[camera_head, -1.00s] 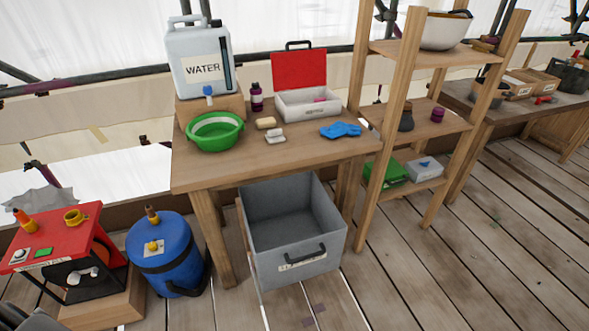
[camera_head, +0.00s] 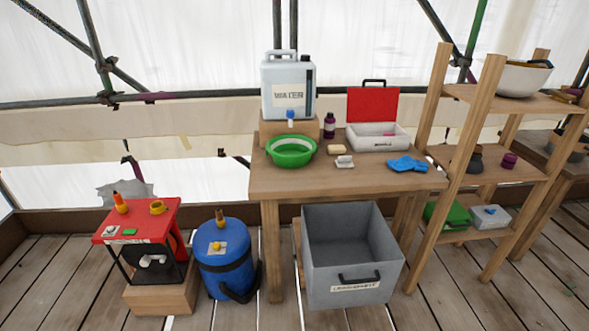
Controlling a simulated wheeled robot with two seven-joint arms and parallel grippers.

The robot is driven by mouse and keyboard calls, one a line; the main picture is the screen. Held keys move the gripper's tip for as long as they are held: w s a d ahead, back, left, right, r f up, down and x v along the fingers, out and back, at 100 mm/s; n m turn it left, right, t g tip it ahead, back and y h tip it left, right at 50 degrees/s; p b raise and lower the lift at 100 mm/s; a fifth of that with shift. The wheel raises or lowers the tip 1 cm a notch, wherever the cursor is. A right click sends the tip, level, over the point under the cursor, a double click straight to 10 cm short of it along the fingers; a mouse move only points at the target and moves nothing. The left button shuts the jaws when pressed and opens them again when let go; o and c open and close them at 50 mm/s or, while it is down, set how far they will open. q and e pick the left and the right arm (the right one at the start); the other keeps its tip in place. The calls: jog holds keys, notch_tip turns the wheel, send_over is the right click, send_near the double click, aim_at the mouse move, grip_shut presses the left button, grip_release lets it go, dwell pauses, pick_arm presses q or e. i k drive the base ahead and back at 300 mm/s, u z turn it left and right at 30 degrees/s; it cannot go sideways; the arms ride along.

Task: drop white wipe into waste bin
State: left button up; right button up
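A small crumpled white item (camera_head: 344,161), which looks like the white wipe, lies on the wooden table (camera_head: 290,184) near its front edge. It is just in front of a tan bar (camera_head: 336,149) and left of a blue cloth or glove (camera_head: 407,165). A grey open-topped bin (camera_head: 352,262) with a dark handle and a white label stands on the floor below the table. Neither of my grippers is in view.
A green basin (camera_head: 291,151), a water jug (camera_head: 287,92) and an open white case with red lid (camera_head: 378,137) stand on the table. A blue drum (camera_head: 226,262) and red-topped unit (camera_head: 140,221) stand left. Wooden shelves (camera_head: 448,120) stand right. Front floor is clear.

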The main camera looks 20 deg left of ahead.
aim_at(344, 256)
jog(key=z, duration=0.25)
jog(key=k, duration=0.15)
jog(key=u, duration=1.45)
jog(key=i, duration=1.65)
jog(key=z, duration=0.75)
